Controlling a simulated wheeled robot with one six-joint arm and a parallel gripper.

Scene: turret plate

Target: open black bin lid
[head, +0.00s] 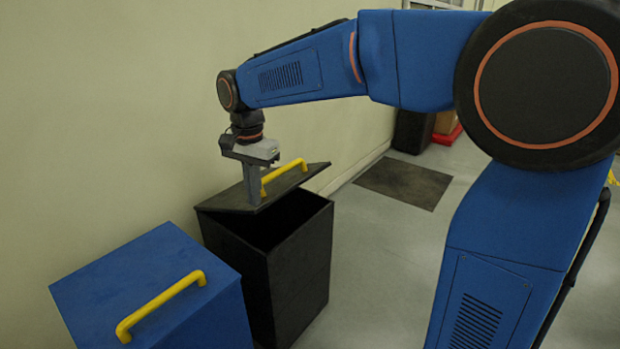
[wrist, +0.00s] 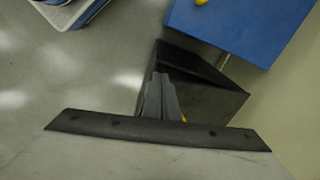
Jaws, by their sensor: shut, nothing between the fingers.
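The black bin (head: 290,265) stands beside the wall, and its lid (head: 292,186) is partly raised and tilted, with a dark gap below it. A yellow handle (head: 284,175) is on the lid's top. My gripper (head: 254,200) points down, shut and empty, with its fingers at the lid just left of the handle. I cannot tell whether the fingers touch the lid or the handle. In the wrist view my fingers (wrist: 160,88) overlap the black bin (wrist: 215,98). Only a small yellow bit of the handle (wrist: 184,119) shows beside them.
A closed blue bin (head: 150,285) with a yellow handle (head: 160,305) stands at the front left of the black bin. The wall (head: 120,110) is close behind both bins. The floor (head: 375,255) right of the black bin is clear. A dark mat (head: 404,183) lies farther back.

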